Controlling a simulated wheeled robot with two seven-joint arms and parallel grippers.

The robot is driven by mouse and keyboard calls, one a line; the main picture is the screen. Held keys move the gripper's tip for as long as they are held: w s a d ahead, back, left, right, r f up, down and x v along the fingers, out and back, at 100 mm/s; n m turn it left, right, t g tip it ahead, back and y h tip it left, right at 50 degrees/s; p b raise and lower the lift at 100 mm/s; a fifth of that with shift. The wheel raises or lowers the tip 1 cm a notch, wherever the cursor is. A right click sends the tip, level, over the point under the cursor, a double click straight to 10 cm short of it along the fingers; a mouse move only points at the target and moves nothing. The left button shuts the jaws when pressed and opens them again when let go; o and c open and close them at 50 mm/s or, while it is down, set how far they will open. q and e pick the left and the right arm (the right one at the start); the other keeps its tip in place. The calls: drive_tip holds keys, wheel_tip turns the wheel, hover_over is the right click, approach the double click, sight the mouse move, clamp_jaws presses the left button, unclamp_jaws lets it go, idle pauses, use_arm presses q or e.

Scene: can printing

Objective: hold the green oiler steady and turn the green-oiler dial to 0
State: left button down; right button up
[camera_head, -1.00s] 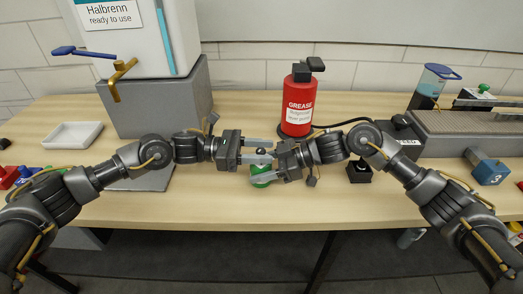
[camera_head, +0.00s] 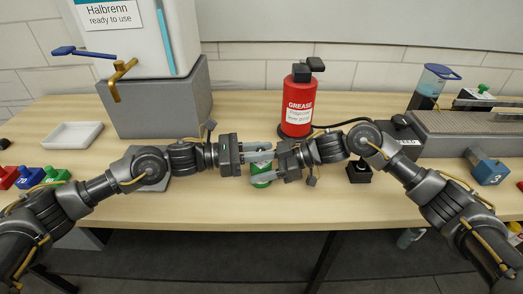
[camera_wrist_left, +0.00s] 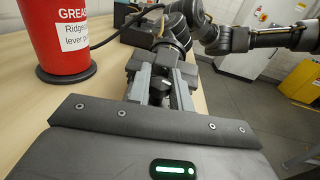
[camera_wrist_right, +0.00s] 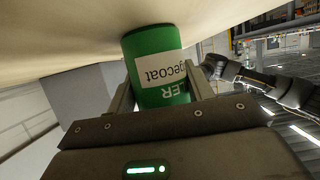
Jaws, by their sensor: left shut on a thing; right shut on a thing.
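The green oiler (camera_head: 261,185) is a small green can over the middle of the table, mostly hidden by my grippers in the head view. In the right wrist view the oiler (camera_wrist_right: 155,45) shows a white label, upside down, between the fingers of my right gripper (camera_head: 264,179), which is shut on its body. My left gripper (camera_head: 268,153) is just above, its fingers closed at the oiler's top. In the left wrist view a dark part, seemingly the dial (camera_wrist_left: 160,92), sits between those fingers. The dial's setting cannot be read.
A red grease can (camera_head: 297,105) stands close behind the grippers. A grey block (camera_head: 160,105) carries a white tank at back left, near a white tray (camera_head: 73,135). A black-based item (camera_head: 360,172) and a blue block (camera_head: 487,170) lie right. The front middle is clear.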

use_arm(q)
drive_tip(key=shift+n+t, duration=0.4)
drive_tip(key=shift+t, duration=0.2)
drive_tip(key=c, duration=1.3)
unclamp_jaws()
drive_tip(key=shift+a, duration=0.15)
drive_tip(key=v, duration=1.1)
drive_tip(key=shift+a, duration=0.4)
